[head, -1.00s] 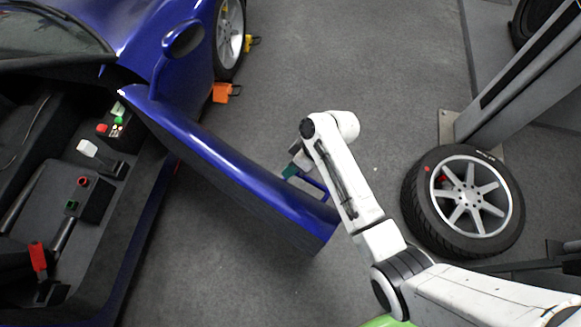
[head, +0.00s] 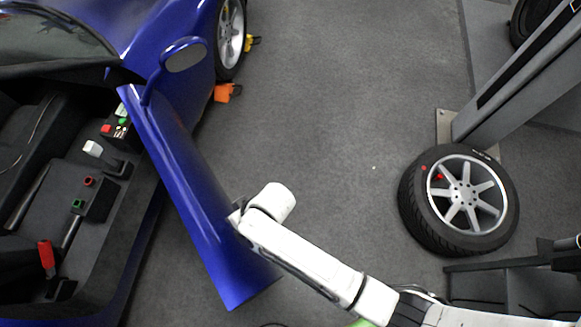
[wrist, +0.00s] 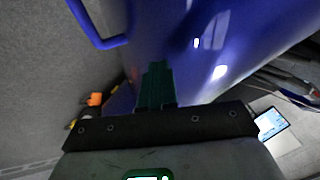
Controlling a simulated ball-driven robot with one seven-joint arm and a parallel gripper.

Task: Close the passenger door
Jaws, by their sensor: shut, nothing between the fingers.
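The blue passenger door (head: 195,190) is swung out from the car body in the head view, with a gap between it and the dark sill. My gripper (head: 236,216) is at the door's outer face, around its middle to rear part; its fingers are mostly hidden by my wrist there. In the wrist view, the green fingers of my gripper (wrist: 156,86) are shut and empty, pointing at the blue door panel (wrist: 200,40). They look close to or touching it; I cannot tell which.
The open cabin (head: 60,215) with its control boxes lies left of the door. An orange wheel chock (head: 227,93) sits by the front wheel (head: 230,35). A loose tyre (head: 460,200) lies on the right by a grey post (head: 520,80). Floor between is clear.

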